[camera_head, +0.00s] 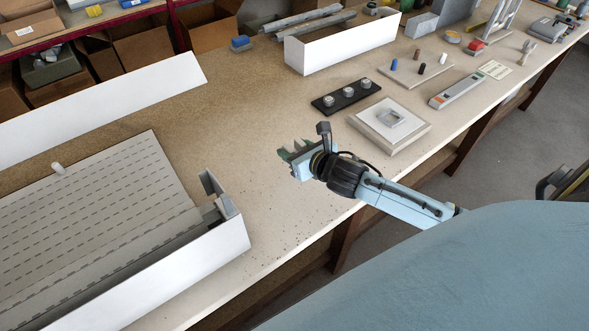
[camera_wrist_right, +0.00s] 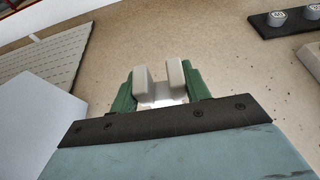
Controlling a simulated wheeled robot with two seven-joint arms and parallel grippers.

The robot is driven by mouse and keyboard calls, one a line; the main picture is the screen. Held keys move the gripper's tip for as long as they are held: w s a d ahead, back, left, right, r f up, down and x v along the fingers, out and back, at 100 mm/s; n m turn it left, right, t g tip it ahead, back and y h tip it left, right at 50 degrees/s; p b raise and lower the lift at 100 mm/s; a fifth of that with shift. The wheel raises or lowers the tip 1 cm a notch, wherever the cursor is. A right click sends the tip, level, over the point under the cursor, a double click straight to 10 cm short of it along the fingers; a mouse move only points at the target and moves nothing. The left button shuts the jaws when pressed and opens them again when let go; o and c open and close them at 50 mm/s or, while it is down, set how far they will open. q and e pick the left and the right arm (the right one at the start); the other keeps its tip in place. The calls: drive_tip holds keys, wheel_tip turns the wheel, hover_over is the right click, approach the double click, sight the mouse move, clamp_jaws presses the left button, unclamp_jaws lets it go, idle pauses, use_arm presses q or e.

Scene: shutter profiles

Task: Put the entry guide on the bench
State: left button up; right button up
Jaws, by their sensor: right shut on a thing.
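The entry guide (camera_wrist_right: 163,93) is a small pale beige piece with two upright prongs joined at the base, in the right wrist view. My right gripper (camera_wrist_right: 160,88) has green fingers shut on it from both sides. In the head view my right gripper (camera_head: 289,152) is over the open middle of the bench (camera_head: 240,110), with the entry guide partly hidden at its tip. I cannot tell its exact height above the bench or whether the guide touches it. My left gripper is out of view.
A long white shutter box (camera_head: 170,275) with a slatted curtain (camera_head: 110,190) lies at left. A black strip with round knobs (camera_head: 346,94) and a pale square block (camera_head: 388,124) are right of the gripper. A white open box (camera_head: 345,45) stands behind. Bare bench surrounds the gripper.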

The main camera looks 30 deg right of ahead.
wheel_tip(320, 180, down, 7)
drive_tip(key=shift+f+b, duration=0.15)
drive_tip(key=shift+b, duration=0.4)
drive_tip(key=shift+f, duration=0.15)
drive_tip(key=o, duration=0.9)
drive_tip(key=shift+o, duration=0.2)
drive_tip(key=shift+s+r, duration=0.1)
drive_tip(key=shift+r, duration=0.15)
drive_tip(key=v, duration=1.1)
drive_tip(key=shift+s+p, duration=0.4)
